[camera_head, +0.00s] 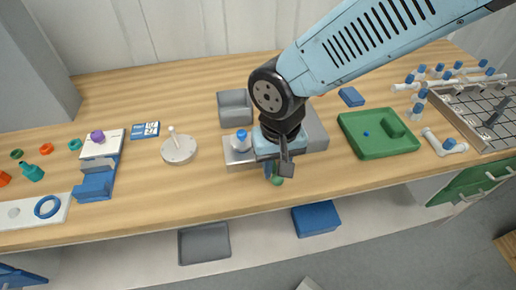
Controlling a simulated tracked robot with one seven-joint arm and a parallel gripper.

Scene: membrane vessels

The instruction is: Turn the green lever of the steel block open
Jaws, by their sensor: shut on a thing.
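The steel block (234,156) lies near the bench's front edge, left of and behind my gripper. A white bottle with a blue cap (241,141) stands on its left part. My arm covers much of the block. A small part of the green lever (277,180) shows at the block's front, just below my gripper (276,172). My gripper points down and is shut on the green lever. The fingers hide most of the lever, so its exact angle cannot be told.
A grey bin (234,108) stands behind the block. A green tray (352,121) is to the right, with a blue box (350,97) behind it. A white round stand with a peg (179,151) is to the left. Bare wood lies between stand and block.

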